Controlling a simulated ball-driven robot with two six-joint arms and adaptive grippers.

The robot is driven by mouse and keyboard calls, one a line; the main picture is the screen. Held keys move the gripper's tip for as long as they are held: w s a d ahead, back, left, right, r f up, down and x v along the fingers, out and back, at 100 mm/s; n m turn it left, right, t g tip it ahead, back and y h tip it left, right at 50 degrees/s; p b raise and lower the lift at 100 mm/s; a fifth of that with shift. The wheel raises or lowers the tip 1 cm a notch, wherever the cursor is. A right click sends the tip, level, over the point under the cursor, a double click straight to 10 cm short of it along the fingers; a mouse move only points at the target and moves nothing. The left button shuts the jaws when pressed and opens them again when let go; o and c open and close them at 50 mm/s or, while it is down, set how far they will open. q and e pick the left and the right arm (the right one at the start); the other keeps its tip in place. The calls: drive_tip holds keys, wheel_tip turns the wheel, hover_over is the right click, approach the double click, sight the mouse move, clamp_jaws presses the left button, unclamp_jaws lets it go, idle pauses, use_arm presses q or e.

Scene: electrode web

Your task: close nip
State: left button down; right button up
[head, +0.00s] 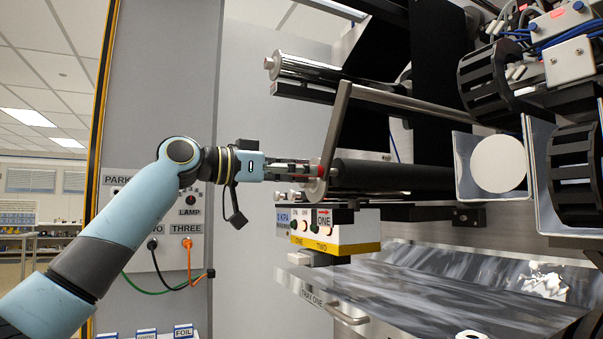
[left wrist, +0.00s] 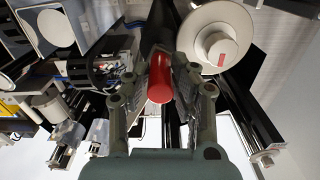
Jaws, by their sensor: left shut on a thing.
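My left gripper (head: 308,171) reaches in from the left at the near end of the black roller (head: 390,174). It is shut on a red handle (head: 320,170) at the lower end of a bare metal lever (head: 336,125). The lever slopes steeply, its upper end at a metal bar (head: 400,103). In the left wrist view the red handle (left wrist: 160,80) lies between the two fingers of my left gripper (left wrist: 160,92). Fingers partly cover the handle in the head view. My right gripper is not in view.
A control box (head: 325,230) with buttons marked ONE and TWO sits just below the gripper. Below it is a shiny foil tray (head: 460,280). White discs in bent metal brackets (head: 540,160) stand to the right. Cables (head: 180,275) hang from a panel behind my arm.

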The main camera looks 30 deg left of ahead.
use_arm(q)
drive_tip(key=shift+a, duration=0.1)
drive_tip(key=c, duration=1.6)
unclamp_jaws()
drive_tip(key=o, duration=0.5)
drive_tip(key=shift+w+a, duration=0.1)
drive_tip(key=shift+w, duration=0.05)
drive_tip(key=shift+v, duration=6)
